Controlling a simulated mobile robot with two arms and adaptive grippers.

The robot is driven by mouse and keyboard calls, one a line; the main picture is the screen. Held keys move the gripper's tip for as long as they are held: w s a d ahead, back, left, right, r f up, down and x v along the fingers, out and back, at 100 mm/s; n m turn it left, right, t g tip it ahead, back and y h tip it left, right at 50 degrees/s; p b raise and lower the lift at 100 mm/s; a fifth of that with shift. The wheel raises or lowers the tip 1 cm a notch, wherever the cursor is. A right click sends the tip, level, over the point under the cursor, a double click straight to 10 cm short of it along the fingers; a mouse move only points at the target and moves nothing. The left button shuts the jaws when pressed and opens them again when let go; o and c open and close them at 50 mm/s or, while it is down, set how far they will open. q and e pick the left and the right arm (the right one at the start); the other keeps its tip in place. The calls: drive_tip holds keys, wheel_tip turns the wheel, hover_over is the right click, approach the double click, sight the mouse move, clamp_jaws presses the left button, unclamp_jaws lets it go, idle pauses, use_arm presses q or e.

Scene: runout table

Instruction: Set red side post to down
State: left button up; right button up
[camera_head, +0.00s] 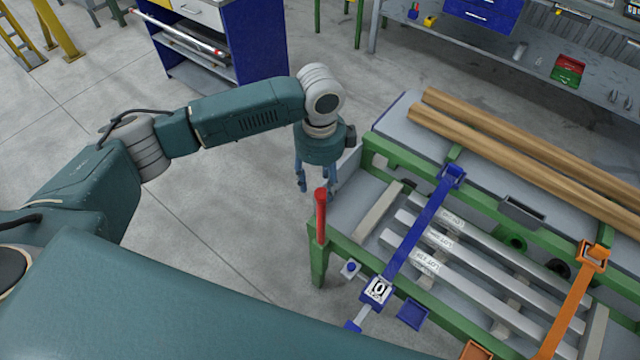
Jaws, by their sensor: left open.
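The red side post (321,217) stands upright at the near left corner of the green-framed runout table (340,245). My left gripper (316,188) hangs fingers down from the left arm, just above and behind the top of the post in the picture. Whether a finger touches the post cannot be told. My right gripper is not in the picture.
A blue bar (415,235) and an orange bar (570,305) cross the table over several grey metal bars (470,272). Wooden beams (520,150) lie along the far side. A blue cabinet (258,45) stands behind. Floor left of the table is clear.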

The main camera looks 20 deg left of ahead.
use_arm(q)
drive_tip(key=shift+f, duration=1.45)
clamp_jaws()
drive_tip(key=shift+w, duration=0.1)
